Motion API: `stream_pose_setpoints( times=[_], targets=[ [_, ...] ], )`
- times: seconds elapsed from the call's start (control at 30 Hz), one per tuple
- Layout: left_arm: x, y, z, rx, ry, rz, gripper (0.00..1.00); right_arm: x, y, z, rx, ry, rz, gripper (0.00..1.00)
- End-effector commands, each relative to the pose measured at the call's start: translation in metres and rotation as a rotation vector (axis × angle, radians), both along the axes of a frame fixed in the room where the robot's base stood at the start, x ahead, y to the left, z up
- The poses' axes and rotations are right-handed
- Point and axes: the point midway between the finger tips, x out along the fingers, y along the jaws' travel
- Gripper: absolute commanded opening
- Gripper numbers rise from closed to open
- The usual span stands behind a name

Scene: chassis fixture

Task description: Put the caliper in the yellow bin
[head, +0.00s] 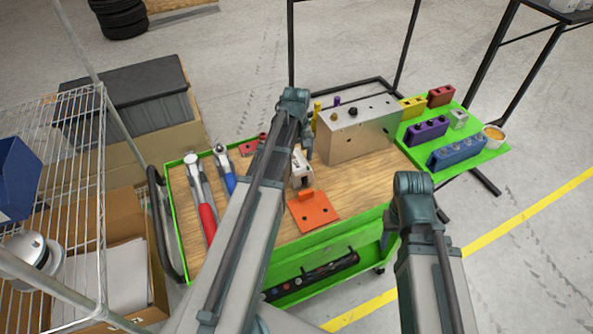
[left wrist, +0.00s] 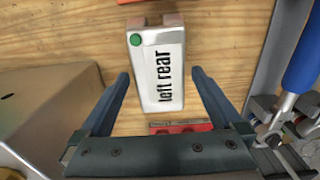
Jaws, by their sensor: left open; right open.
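The caliper is a pale block lettered "left rear" with a green dot, in the left wrist view (left wrist: 163,75). In the head view the caliper (head: 299,170) lies on the wooden cart top, just behind an orange plate. My left gripper (left wrist: 160,80) is open above it, one finger on each side, with no clear contact. In the head view my left gripper (head: 306,148) partly hides the caliper. The yellow bin (head: 412,106) is a small yellow block-like holder on the green board at right. My right gripper (head: 388,232) is open and empty, partly hidden by its arm, at the cart's right edge.
A metal box (head: 358,128) stands between the caliper and the green board (head: 483,153). Red-handled (head: 208,222) and blue-handled (head: 229,182) tools lie left; the orange plate (head: 314,211) lies in front.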

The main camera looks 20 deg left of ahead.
Motion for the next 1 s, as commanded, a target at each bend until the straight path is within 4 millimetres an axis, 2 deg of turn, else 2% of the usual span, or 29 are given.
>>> stream_pose_setpoints(
  times=[0.33, 0.43, 0.67, 0.77, 1.0],
  targets=[
    [-0.001, -0.002, -0.045, 0.0, 0.0, 0.0, 1.0, 0.0, 0.0, -0.045, 0.0, 0.0, 0.0, 0.5],
    [-0.001, -0.002, -0.05, 0.0, 0.0, 0.0, 1.0, 0.0, 0.0, -0.05, 0.0, 0.0, 0.0, 0.5],
    [-0.001, -0.002, -0.048, 0.0, 0.0, 0.0, 1.0, 0.0, 0.0, -0.048, 0.0, 0.0, 0.0, 0.5],
    [-0.001, -0.002, -0.048, 0.0, 0.0, 0.0, 0.86, 0.0, 0.0, -0.048, 0.0, 0.0, 0.0, 0.5],
    [-0.001, -0.002, -0.048, 0.0, 0.0, 0.0, 0.42, 0.0, 0.0, -0.048, 0.0, 0.0, 0.0, 0.5]
  ],
)
